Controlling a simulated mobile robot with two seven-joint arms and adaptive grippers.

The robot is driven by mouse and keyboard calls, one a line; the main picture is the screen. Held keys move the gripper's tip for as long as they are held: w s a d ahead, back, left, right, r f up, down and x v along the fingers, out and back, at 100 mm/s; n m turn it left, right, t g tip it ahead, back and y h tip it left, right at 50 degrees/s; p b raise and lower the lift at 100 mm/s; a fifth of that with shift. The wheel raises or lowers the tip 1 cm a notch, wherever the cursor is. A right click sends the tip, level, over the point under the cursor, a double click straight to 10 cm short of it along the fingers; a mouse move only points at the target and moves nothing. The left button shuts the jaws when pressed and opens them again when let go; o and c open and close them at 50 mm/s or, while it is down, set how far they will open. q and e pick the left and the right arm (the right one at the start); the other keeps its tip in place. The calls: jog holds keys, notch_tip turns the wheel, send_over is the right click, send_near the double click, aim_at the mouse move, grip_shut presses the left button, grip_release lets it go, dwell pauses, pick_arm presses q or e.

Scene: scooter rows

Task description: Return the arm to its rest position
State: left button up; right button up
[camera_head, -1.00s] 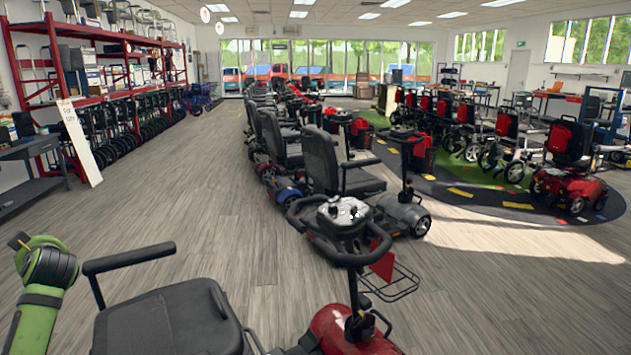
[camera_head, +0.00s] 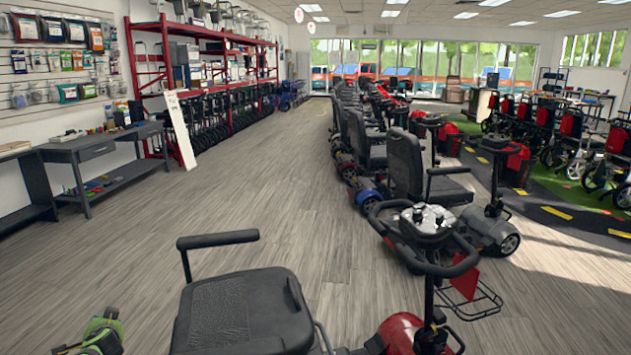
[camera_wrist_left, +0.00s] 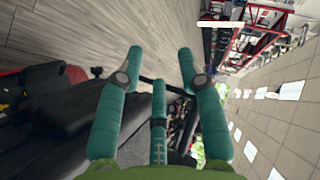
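My left gripper (camera_wrist_left: 160,60) shows in the left wrist view with its teal fingers spread apart. It is open, with nothing between the fingers. The wrist view is tilted, with the floor at upper left and the ceiling at lower right. In the head view, only a green part of my left arm (camera_head: 103,333) shows at the bottom left edge, left of the nearest scooter's seat. My right arm and right gripper are not in view.
A scooter with a black seat (camera_head: 243,312) and a black tiller (camera_head: 425,225) stands close in front. More scooters (camera_head: 415,170) line up behind it. A grey table (camera_head: 97,150) and red shelving (camera_head: 205,62) stand at left. Open wooden floor (camera_head: 215,205) lies between.

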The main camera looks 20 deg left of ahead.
pick_arm(q)
jog(key=s+a+f+m+g+h, duration=0.1)
jog(key=s+f+m, duration=0.1)
jog(key=s+f, duration=0.55)
jog(key=s+a+f+m+g, duration=0.15)
jog(key=s+f, duration=0.25)
jog(key=s, duration=0.6)
jog(key=s+f+m+g+h, duration=0.1)
jog(key=s+f+m, duration=0.3)
jog(key=s, duration=0.5)
jog(key=s+d+f+n+h, duration=0.1)
jog(key=s+d+f+h, duration=0.1)
jog(key=d+f, duration=0.75)
jog(key=s+d+f+n+g+h, duration=0.15)
jog(key=d+f, duration=0.45)
jog(key=d, duration=0.7)
jog(key=s+d+f+n+h, duration=0.1)
jog(key=s+d+f+h, duration=0.15)
jog(key=d+f, duration=0.7)
jog(key=s+d+f+n+h, duration=0.1)
jog(key=d+f+n+h, duration=0.15)
jog(key=d, duration=2.35)
jog(key=shift+m+h, duration=0.35)
jog(key=r+p, duration=0.1)
jog(key=a+r+p, duration=0.1)
jog(key=r+p, duration=0.2)
jog(key=r, duration=0.1)
jog(key=shift+s+a+r+p, duration=0.2)
jog(key=shift+a+p, duration=0.05)
jog(key=shift+p, duration=0.1)
